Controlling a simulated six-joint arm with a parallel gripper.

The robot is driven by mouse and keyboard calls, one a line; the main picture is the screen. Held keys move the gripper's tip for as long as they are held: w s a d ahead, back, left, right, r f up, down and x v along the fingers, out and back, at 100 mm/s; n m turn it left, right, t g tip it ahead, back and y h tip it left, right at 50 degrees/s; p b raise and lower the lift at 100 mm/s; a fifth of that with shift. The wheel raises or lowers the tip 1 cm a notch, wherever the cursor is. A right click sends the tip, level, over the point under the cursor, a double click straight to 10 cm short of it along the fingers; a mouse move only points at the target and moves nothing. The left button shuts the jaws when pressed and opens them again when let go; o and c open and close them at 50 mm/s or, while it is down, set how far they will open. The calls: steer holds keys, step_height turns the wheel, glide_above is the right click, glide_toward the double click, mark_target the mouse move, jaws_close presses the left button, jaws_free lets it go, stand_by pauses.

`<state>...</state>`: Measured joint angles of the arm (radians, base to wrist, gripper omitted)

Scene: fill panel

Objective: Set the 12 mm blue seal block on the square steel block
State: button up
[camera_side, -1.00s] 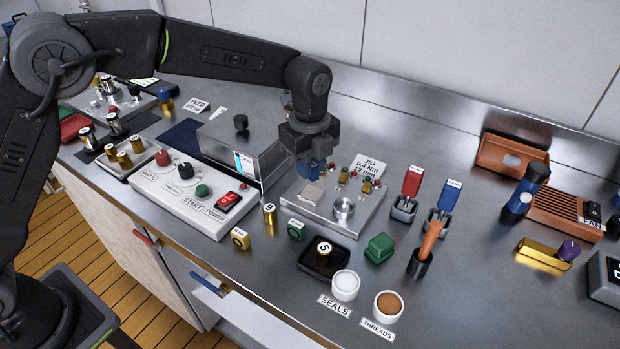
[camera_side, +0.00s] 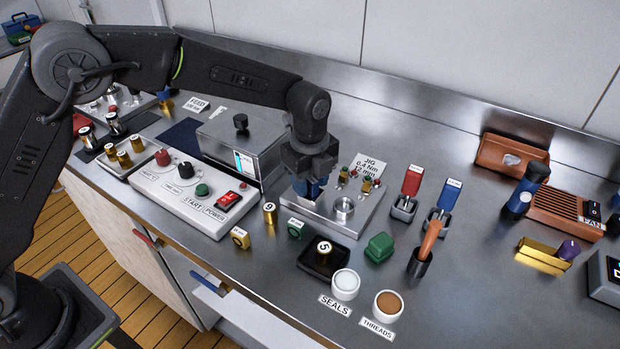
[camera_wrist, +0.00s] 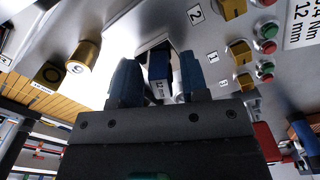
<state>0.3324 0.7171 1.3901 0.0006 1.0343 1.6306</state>
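The blue seal block (camera_wrist: 159,66), marked 12 mm, stands between the two blue fingertips of my gripper (camera_wrist: 159,80) in the wrist view. A narrow strip seems to show beside the block on the right, so I cannot tell whether the fingers grip it. In the side view my gripper (camera_side: 313,188) points down at the left part of the jig plate (camera_side: 340,218). The square steel block (camera_wrist: 152,42) shows partly as a bright surface behind the blue block in the wrist view. My fingers mostly cover it in the side view. Contact between the two blocks is not clear.
A round steel boss (camera_side: 344,207) and small red and green buttons are close right of my gripper. The jig sign (camera_side: 369,170) stands behind. A steel box (camera_side: 242,145) is close on the left. A black tray (camera_side: 323,258) lies in front.

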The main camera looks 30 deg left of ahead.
steer(key=s+a+r+n+t, duration=0.1)
steer(key=s+a+r+n, duration=0.1)
steer(key=r, duration=0.7)
steer(key=s+a+r+n, duration=0.2)
steer(key=a+r, duration=0.1)
steer(key=r, duration=0.5)
steer(key=s+a+r+n+t, duration=0.2)
steer(key=s+a+r+n, duration=0.2)
steer(key=s+a+n, duration=0.3)
steer(key=shift+s+a+f+n+t, duration=0.45)
steer(key=shift+s+a+f+n, duration=0.35)
steer(key=shift+s+n, duration=1.55)
steer(key=shift+s+a+f+n+t, duration=0.4)
steer(key=shift+s+a+f+n, duration=0.75)
steer(key=shift+s, duration=1.95)
steer(key=shift+s+a+f+n+t, duration=0.5)
steer(key=shift+s+n, duration=1.7)
steer(key=shift+s, duration=0.55)
steer(key=shift+d, duration=0.1)
